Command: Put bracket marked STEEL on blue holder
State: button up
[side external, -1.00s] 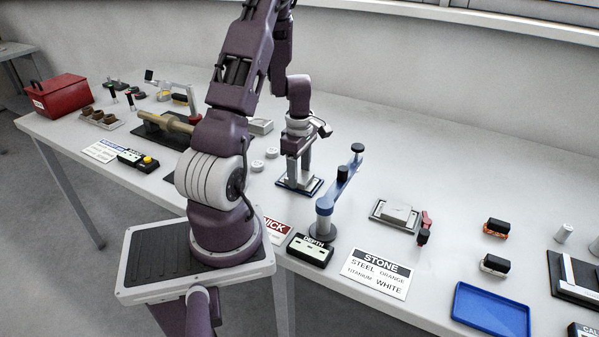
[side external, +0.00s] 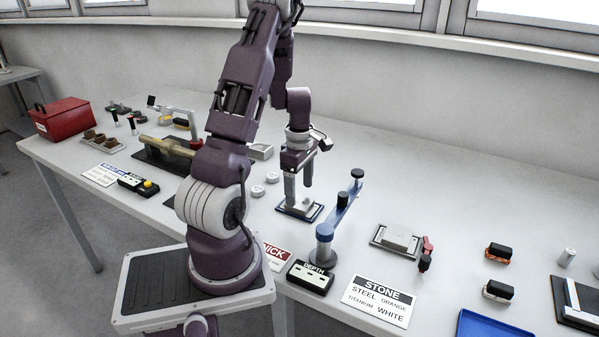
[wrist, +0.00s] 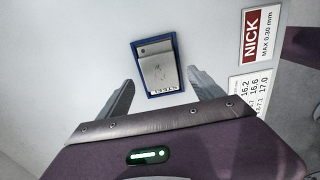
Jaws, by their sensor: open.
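The grey bracket marked STEEL (wrist: 159,70) lies on the blue holder (wrist: 135,48), inside its blue border, in the wrist view. The lettering is upside down at its near edge. In the side external view the bracket (side external: 300,205) and the blue-edged holder (side external: 318,213) sit on the bench below my gripper (side external: 298,188). My gripper is open and empty, above the bracket. In the wrist view the two fingers of my gripper (wrist: 162,92) are spread wide, one on each side of the bracket, with clear gaps.
A blue arm on a round post (side external: 338,210) stands close to the right of the holder. Two white discs (side external: 265,184) lie to its left. A red NICK sign (wrist: 258,34) is nearby. A grey block on a tray (side external: 400,240) sits further right. Bench around the holder is partly clear.

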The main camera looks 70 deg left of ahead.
aim_at(300, 202)
notch_tip(300, 202, up, 9)
jog(key=w+d+r+m+t, duration=0.1)
jog(key=w+d+r+m, duration=0.1)
jog(key=d+r+m, duration=0.45)
jog(key=w+d+r+m+t, duration=0.2)
jog(key=d+r+m, duration=0.15)
jog(key=d, duration=0.55)
jog(key=s+d+r+m+t, duration=0.2)
jog(key=s+d+r+m, duration=0.1)
jog(key=s+d+m, duration=0.7)
jog(key=d+m, duration=0.4)
jog(key=m, duration=0.3)
jog(key=shift+d+r+t, duration=0.2)
jog(key=shift+d+t, duration=0.1)
